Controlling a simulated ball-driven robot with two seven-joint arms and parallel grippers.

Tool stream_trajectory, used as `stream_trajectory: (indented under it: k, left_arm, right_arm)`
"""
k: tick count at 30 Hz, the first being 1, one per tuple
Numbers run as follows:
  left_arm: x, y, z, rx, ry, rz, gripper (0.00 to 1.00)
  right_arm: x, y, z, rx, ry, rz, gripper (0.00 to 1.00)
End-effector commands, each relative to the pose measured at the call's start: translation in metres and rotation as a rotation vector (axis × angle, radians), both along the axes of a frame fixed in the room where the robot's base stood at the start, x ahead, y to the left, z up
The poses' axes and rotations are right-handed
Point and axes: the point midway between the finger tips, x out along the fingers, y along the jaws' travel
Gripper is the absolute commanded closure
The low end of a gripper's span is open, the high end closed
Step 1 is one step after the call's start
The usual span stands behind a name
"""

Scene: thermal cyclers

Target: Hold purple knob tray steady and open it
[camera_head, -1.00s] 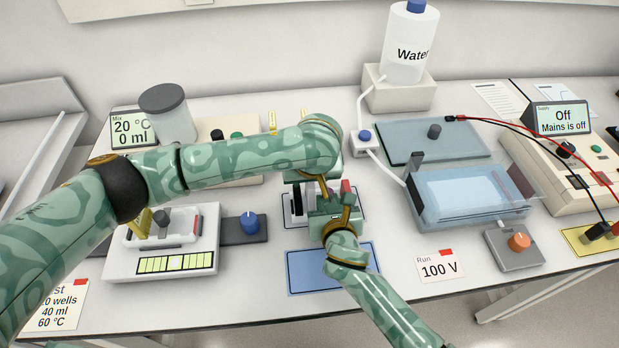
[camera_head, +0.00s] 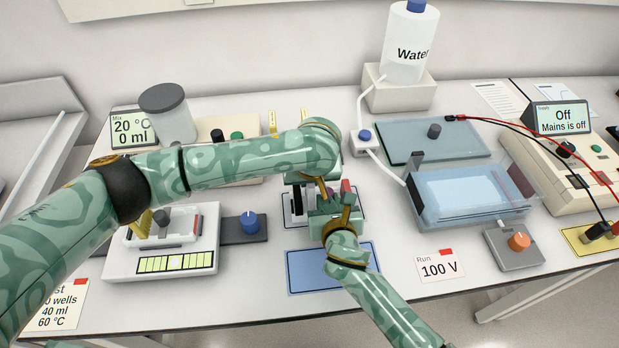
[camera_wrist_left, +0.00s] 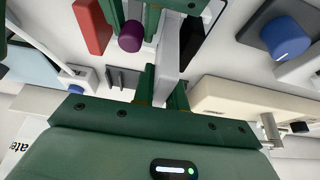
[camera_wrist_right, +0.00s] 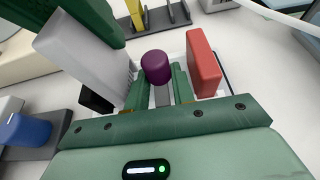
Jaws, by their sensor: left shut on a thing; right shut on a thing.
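The purple knob shows in the right wrist view (camera_wrist_right: 156,66) and the left wrist view (camera_wrist_left: 130,37). My right gripper (camera_wrist_right: 165,88) is shut at the purple knob, its fingers on either side of the grey piece below it. My left gripper (camera_wrist_left: 160,88) is shut on a pale upright block of the tray beside the knob; this tray block also shows in the right wrist view (camera_wrist_right: 85,62). A red block (camera_wrist_right: 204,62) stands on the knob's other side. In the head view both grippers crowd over the tray (camera_head: 290,208) and hide the knob.
A blue mat (camera_head: 305,272) lies just in front. Left is a white casting unit (camera_head: 120,262) with a blue knob (camera_head: 249,222) beside it. Right are a clear blue tank (camera_head: 470,200), an orange knob (camera_head: 519,242) and a power supply (camera_head: 560,165) with cables.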

Motion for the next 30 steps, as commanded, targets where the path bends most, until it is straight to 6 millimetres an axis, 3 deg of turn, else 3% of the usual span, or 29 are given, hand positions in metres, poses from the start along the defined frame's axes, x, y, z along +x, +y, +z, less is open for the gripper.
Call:
stream_trajectory:
  k: [30]
  left_arm:
    - [0.0,0.0,0.022,0.0,0.0,0.0,1.0]
  right_arm:
    - [0.0,0.0,0.0,0.0,0.001,0.0,1.0]
